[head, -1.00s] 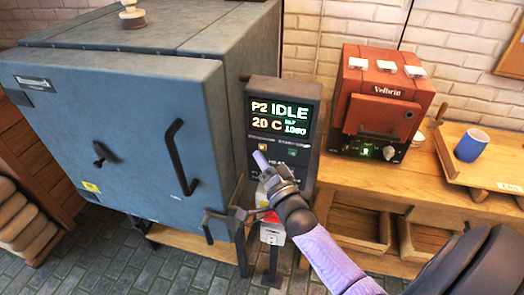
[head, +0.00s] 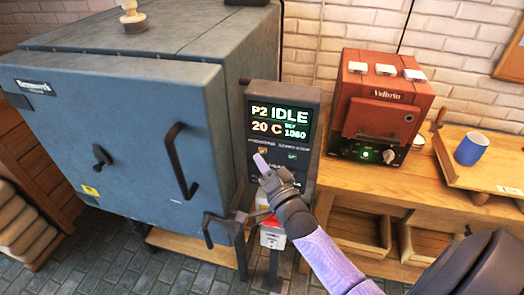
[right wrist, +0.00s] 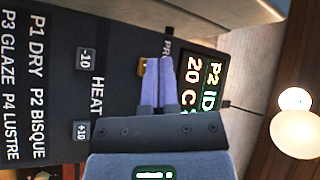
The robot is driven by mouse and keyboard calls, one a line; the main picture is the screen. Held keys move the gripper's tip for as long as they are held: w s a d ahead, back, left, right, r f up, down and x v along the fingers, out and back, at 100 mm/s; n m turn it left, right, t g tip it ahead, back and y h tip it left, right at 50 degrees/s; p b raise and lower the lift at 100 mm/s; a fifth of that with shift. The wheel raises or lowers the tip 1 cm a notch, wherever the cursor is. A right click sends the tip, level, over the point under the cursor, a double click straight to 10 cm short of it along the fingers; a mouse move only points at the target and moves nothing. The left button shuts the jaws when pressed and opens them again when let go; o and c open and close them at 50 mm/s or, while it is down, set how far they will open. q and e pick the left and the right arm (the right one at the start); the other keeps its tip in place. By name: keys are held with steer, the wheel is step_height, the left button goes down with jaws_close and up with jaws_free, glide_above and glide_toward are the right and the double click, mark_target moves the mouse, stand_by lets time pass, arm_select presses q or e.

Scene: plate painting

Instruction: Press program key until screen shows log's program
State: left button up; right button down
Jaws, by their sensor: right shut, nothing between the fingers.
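The kiln's control box (head: 312,165) has a lit screen (head: 280,122) reading P2 IDLE, 20 C, set 1060. The screen also shows, turned sideways, in the right wrist view (right wrist: 199,90). The orange program key (right wrist: 145,68) is partly hidden behind my right gripper's fingers. The gripper (head: 259,160) is shut and empty, its tips at the key; I cannot tell whether they touch it. In the right wrist view its fingers (right wrist: 158,62) lie together. A printed list (right wrist: 30,90) reads P1 DRY, P2 BISQUE, P3 GLAZE, P4 LUSTRE. No log is in view. My left gripper is not in view.
The large blue-grey kiln (head: 110,150) stands left of the box. A small red kiln (head: 383,110) and a blue mug (head: 471,149) stand on the wooden bench (head: 340,183) at right. -10 (right wrist: 86,61) and +10 (right wrist: 82,131) keys lie beside the program key.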

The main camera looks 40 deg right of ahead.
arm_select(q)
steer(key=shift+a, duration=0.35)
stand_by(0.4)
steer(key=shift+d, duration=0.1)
arm_select(e)
steer(key=shift+d, duration=0.1)
steer(key=shift+w+d, duration=0.25)
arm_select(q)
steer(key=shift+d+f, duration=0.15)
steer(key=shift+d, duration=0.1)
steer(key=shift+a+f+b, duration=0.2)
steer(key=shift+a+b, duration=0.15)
arm_select(e)
steer(key=shift+w+d, duration=0.25)
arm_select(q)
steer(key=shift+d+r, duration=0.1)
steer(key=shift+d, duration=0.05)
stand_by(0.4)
arm_select(e)
steer(key=shift+s+a+p, duration=0.35)
steer(key=shift+p, duration=0.1)
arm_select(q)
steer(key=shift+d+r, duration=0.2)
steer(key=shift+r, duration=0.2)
arm_select(e)
steer(key=shift+s+a, duration=0.2)
steer(key=shift+a, duration=0.05)
